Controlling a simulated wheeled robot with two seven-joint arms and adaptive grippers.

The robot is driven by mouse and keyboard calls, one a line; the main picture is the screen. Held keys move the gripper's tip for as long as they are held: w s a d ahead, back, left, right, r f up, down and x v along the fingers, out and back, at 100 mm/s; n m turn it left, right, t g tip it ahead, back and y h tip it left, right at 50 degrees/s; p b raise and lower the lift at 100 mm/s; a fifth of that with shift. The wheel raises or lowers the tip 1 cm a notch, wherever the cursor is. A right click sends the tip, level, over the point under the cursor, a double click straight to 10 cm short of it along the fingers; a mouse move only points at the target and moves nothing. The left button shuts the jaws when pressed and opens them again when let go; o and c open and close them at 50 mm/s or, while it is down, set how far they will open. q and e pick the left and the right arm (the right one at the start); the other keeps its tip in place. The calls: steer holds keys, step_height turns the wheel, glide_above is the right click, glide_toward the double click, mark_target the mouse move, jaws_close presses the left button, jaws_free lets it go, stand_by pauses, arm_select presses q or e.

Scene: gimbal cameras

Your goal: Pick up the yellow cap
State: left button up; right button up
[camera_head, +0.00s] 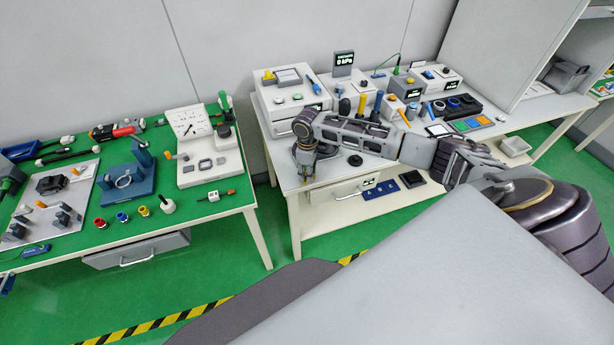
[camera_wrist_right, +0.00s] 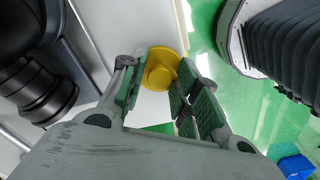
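The yellow cap (camera_wrist_right: 161,69) shows in the right wrist view as a round, wide-rimmed piece with a raised centre. It is by the edge of the white table (camera_wrist_right: 102,22), between the fingertips of my right gripper (camera_wrist_right: 158,88). The fingers are apart, one on each side of the cap, and the right-hand finger overlaps its rim. I cannot tell whether they touch it. In the head view my right gripper (camera_head: 306,172) points down at the front left corner of the white table, and the cap is not clearly visible there. My left gripper is not in view.
Devices, yellow and blue-handled tools, and a black round piece (camera_head: 355,160) stand behind and right of the gripper. A green-topped table (camera_head: 110,240) with several parts is at the left. A floor gap separates the tables. A lower shelf holds a blue panel (camera_head: 385,190).

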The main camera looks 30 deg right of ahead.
steer(key=c, duration=0.3)
steer(key=shift+r, duration=0.15)
steer(key=shift+r, duration=4.9)
